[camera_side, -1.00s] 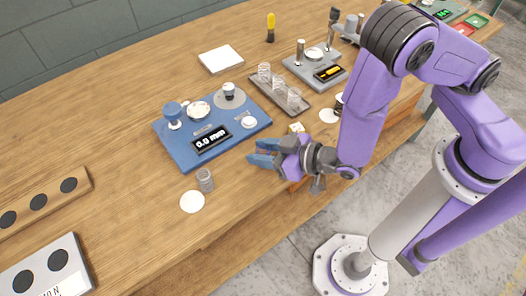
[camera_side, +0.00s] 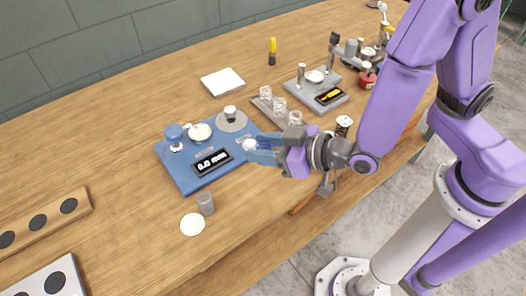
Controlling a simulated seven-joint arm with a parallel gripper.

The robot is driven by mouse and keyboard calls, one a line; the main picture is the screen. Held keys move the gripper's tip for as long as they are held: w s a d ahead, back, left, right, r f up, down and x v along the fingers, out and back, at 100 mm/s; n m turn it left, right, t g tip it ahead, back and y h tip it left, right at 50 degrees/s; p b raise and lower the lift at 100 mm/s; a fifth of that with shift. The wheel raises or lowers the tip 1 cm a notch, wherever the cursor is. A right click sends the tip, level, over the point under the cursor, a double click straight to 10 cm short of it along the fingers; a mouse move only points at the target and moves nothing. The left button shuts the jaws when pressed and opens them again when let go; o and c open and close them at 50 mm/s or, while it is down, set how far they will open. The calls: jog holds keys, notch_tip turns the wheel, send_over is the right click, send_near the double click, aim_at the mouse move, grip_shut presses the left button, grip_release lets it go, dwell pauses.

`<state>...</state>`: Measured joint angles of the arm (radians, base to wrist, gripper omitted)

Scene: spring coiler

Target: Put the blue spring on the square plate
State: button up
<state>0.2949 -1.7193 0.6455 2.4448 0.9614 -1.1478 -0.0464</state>
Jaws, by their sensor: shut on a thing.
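A white square plate (camera_side: 222,82) lies flat at the back of the wooden table. I cannot make out a blue spring. A blue machine board (camera_side: 180,178) carries a blue knob (camera_side: 174,133), a white dial (camera_side: 199,132), a grey disc (camera_side: 231,121) with a small post, and a display (camera_side: 212,163) that seems to read 0.0 mm. My gripper (camera_side: 254,149) is at the board's right front edge, its blue fingers shut on a small white knob (camera_side: 249,145). The fingers hide part of the knob and the board's corner.
A brown tray (camera_side: 259,103) with several clear cylinders stands right behind my gripper. A grey station (camera_side: 302,95) with posts is beyond it. A grey cylinder (camera_side: 205,203) and a white disc (camera_side: 192,224) stand at the front.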

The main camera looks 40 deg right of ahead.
jog(key=shift+w+a+r, duration=0.15)
jog(key=shift+w+r, duration=0.15)
jog(key=shift+w, duration=0.2)
jog(key=w+d+r+n+y, duration=0.1)
jog(key=w+d+r, duration=0.15)
jog(key=w, duration=0.75)
jog(key=w+d+r, duration=0.2)
jog(key=w+d, duration=0.2)
jog(key=w, duration=0.7)
jog(key=w+d, duration=0.5)
jog(key=d, duration=0.4)
send_over(218, 76)
jog(key=shift+g, duration=0.3)
jog(key=f, duration=0.9)
jog(key=shift+s, duration=0.25)
jog(key=shift+w+f, duration=0.25)
jog(key=shift+f, duration=1.5)
jog(key=shift+f, duration=0.1)
